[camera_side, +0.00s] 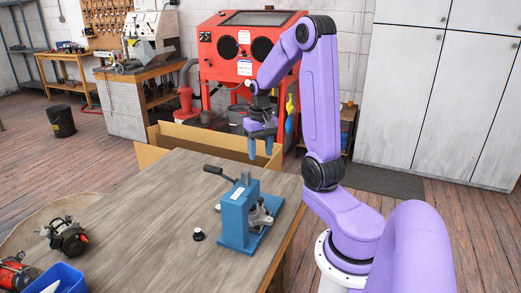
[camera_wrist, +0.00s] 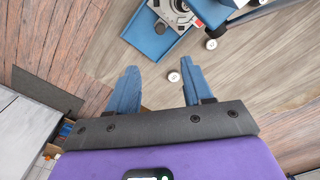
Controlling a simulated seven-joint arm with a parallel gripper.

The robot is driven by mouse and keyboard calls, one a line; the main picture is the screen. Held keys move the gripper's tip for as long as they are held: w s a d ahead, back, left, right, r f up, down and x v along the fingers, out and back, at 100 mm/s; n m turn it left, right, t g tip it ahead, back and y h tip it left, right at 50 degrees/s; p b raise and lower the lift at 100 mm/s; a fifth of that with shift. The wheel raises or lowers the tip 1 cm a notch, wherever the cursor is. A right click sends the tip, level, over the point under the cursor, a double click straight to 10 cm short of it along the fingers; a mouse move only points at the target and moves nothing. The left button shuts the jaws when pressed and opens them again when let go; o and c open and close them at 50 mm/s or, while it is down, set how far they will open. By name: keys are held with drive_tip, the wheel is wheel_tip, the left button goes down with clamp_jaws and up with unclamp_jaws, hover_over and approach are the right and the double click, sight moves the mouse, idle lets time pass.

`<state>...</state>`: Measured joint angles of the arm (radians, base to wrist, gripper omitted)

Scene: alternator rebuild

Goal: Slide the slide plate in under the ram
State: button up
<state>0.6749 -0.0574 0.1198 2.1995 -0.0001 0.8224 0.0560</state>
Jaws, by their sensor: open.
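The blue press (camera_side: 236,212) stands on the wooden table, with a black-handled lever and a grey ram top (camera_side: 246,179). A grey metal part (camera_side: 260,216) lies on its base, also seen in the wrist view (camera_wrist: 171,12). I cannot tell for sure which piece is the slide plate. A black, white-topped knob (camera_side: 198,235) stands left of the press, and a small white piece (camera_side: 218,207) is close beside it. Two such pieces (camera_wrist: 173,77) (camera_wrist: 211,44) show in the wrist view. My gripper (camera_side: 262,153) is open and empty, above and beyond the press, touching nothing.
An alternator (camera_side: 68,237), a red part (camera_side: 16,272) and a blue bin (camera_side: 58,279) are at the table's near left. A cardboard box (camera_side: 200,139) stands behind the table. The table's middle left (camera_side: 140,220) is clear.

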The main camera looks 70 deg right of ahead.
drive_tip(key=d+f+m+y, duration=0.1)
drive_tip(key=d+m+y, duration=0.3)
drive_tip(key=d+m, duration=0.4)
drive_tip(key=m, duration=0.2)
approach(260, 198)
drive_tip(key=x, duration=0.8)
drive_tip(key=shift+d, duration=0.15)
